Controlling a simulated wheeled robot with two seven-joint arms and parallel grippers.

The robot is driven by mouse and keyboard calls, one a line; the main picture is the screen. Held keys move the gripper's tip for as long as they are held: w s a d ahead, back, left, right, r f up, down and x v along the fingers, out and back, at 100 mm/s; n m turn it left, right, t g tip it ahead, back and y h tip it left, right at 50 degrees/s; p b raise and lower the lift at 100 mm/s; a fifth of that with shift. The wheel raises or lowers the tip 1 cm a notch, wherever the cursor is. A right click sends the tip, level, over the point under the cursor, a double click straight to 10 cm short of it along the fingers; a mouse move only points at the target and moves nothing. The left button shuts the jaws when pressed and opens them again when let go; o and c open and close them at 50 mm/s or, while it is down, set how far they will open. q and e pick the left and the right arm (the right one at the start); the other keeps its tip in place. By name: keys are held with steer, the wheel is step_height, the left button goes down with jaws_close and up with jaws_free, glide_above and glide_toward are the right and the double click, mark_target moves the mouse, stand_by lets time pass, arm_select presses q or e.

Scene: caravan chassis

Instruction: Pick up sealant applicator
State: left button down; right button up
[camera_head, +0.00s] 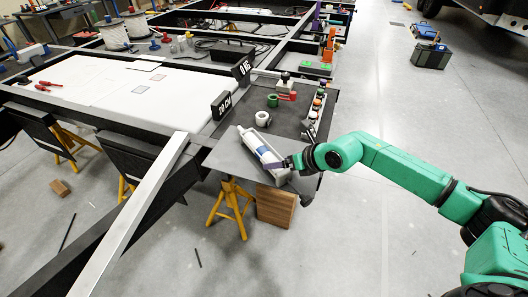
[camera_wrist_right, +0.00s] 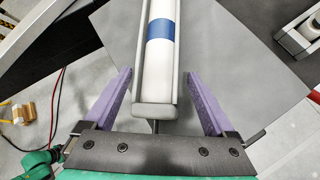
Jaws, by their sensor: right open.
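The sealant applicator (camera_head: 262,152) lies on the grey table top (camera_head: 228,157) near its front corner. It is a white tube with a blue band in a light grey cradle, and it also shows in the right wrist view (camera_wrist_right: 160,62). My right gripper (camera_wrist_right: 159,85) is open, with its purple fingers on either side of the applicator's near end. Gaps show between the fingers and the applicator. In the head view the gripper (camera_head: 289,163) is at the applicator's near end. My left gripper is not in view.
A white roll (camera_head: 262,118), a green roll (camera_head: 272,100) and a row of small bottles (camera_head: 314,108) stand farther back on the table. Black signs (camera_head: 221,105) stand at its left. A pale beam (camera_head: 135,210) runs past the front left.

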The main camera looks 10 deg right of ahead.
steer(key=x, duration=0.3)
steer(key=shift+r, duration=0.15)
steer(key=c, duration=1.4)
jaws_close()
step_height(320, 180, up, 20)
steer(key=b, duration=0.1)
